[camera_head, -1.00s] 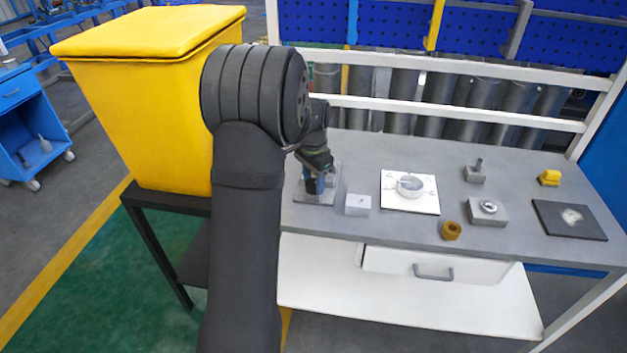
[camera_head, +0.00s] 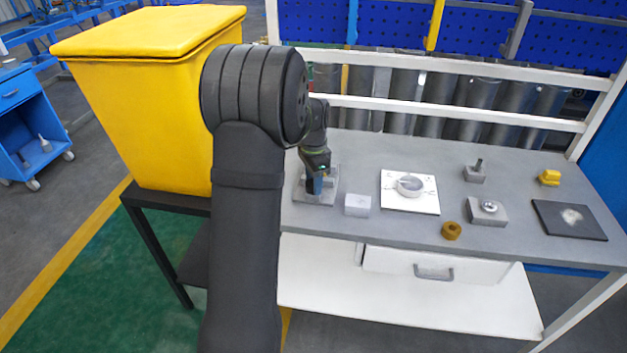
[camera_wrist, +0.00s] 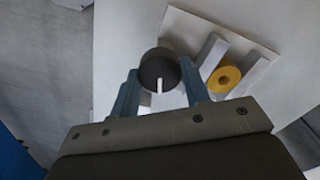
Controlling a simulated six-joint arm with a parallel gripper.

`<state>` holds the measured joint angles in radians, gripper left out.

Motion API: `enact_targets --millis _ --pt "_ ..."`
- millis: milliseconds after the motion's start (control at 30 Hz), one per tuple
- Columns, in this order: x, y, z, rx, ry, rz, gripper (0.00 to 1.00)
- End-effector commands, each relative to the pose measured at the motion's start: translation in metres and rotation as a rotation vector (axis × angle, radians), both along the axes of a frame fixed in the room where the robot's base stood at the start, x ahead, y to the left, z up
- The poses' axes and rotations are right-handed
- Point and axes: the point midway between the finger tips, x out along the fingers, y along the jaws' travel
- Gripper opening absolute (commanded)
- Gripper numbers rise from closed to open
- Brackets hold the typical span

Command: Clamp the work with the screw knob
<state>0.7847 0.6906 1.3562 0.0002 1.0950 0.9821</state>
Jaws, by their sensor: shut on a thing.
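A dark round knob (camera_wrist: 155,66) with a white mark line is between the two blue fingers of my gripper (camera_wrist: 159,76) in the wrist view. The gripper is shut on it. Beside it, a yellow ring (camera_wrist: 214,77) lies between two grey bars (camera_wrist: 209,52) on a pale plate (camera_wrist: 180,27). I cannot tell whether the bars press on the ring. In the head view, my gripper (camera_head: 315,184) is down at the grey fixture (camera_head: 302,196) at the left of the bench, and it hides the knob and ring there.
A light block (camera_head: 357,206) stands close right of the fixture. Further right on the bench (camera_head: 395,228) are a white plate with a round part (camera_head: 422,204), a brass ring (camera_head: 451,231), grey blocks (camera_head: 487,216), a yellow part (camera_head: 549,178) and a dark pad (camera_head: 560,228). A yellow bin (camera_head: 130,110) stands left.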

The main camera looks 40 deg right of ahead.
Motion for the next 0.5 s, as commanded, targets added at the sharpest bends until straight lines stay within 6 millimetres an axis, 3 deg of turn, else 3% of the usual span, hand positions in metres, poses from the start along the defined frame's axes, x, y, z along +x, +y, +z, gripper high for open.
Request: enact_targets --millis 33,133,500 --pt "0.0003 -0.0012 0.0009 -0.003 -0.001 0.0 0.46" --pt "0.0002 -0.001 0.0007 -0.002 -0.002 0.0 0.64" --pt "0.0002 -0.0006 0.006 -0.001 -0.001 0.001 0.64"
